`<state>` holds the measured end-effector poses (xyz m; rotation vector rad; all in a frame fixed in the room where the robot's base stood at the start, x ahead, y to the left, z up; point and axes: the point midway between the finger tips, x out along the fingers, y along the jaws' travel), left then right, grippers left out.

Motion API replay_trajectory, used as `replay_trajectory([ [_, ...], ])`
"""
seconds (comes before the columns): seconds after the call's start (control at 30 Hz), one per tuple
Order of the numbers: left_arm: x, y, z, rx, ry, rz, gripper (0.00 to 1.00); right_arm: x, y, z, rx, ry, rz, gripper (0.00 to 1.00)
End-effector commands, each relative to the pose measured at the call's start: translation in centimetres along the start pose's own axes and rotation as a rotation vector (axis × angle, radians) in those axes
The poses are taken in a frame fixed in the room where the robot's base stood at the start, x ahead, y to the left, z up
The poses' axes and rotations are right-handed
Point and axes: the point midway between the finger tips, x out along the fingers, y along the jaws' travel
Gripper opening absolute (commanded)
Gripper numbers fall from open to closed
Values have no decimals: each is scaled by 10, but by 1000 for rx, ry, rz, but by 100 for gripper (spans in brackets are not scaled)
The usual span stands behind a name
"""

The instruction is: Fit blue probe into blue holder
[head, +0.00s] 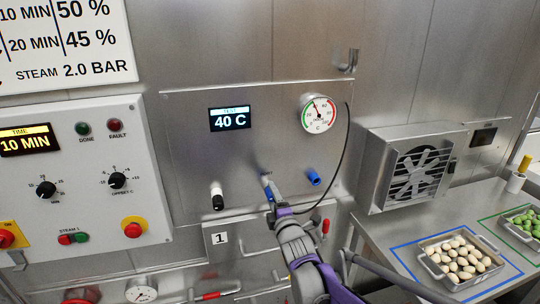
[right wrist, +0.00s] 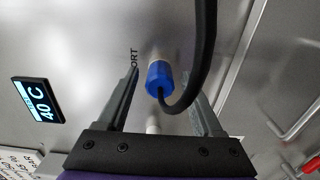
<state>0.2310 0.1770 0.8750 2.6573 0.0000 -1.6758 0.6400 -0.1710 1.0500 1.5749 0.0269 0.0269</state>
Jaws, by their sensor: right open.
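The blue probe (right wrist: 160,80) stands against the steel panel at a pale collar, beside lettering that reads "PORT", with a black cable at its end. My right gripper (right wrist: 160,72) is open, its fingers on either side of the probe, with gaps visible. In the head view the right gripper (head: 268,190) covers most of the probe. A second blue piece (head: 314,177), apparently the blue holder, sticks out of the panel to the right; I see no probe in it. My left gripper is not in view.
A black-and-white fitting (head: 217,197) is left of the gripper. The black cable (head: 347,130) hangs down the panel's right side. A red handle (head: 325,226) is below.

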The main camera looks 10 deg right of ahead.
Motion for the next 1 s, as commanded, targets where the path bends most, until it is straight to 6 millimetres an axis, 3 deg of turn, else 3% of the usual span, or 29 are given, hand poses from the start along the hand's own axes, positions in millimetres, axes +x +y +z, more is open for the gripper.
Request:
replay_trajectory([
  [0.77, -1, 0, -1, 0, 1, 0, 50, 0, 0, 0, 0, 0, 0, 68],
  [1.0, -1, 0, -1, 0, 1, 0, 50, 0, 0, 0, 0, 0, 0, 24],
])
